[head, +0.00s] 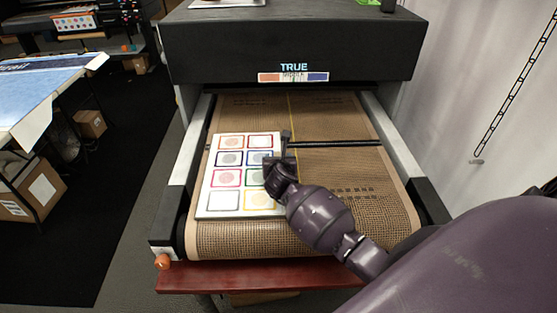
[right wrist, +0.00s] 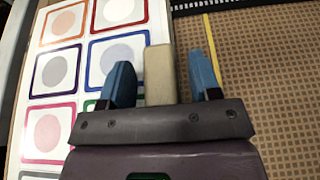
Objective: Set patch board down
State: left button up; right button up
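The patch board (head: 208,190) is a white panel with two columns of coloured frames around round patches. It lies flat on the left part of the brown mesh belt, and also fills the left of the right wrist view (right wrist: 22,110). My right gripper (head: 283,148) is over the board's right edge. In the right wrist view its two blue fingers (right wrist: 160,80) stand apart. A beige block (right wrist: 160,76) shows between them with a gap on each side; I cannot tell whether it belongs to the board. My left gripper is not in view.
The mesh belt (head: 345,205) leads under a black dryer hood (head: 290,45) with light side rails. A dark bar (head: 340,143) crosses the belt. A red ledge (head: 260,276) is in front. The belt right of my gripper is clear. A table (head: 40,85) stands at left.

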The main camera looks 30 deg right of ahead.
jog(key=shift+r, duration=0.2)
jog(key=shift+s+a, duration=0.2)
jog(key=shift+s, duration=0.05)
jog(key=v, duration=1.1)
jog(key=shift+s+r+p, duration=0.15)
jog(key=shift+p, duration=0.2)
jog(key=shift+a, duration=0.1)
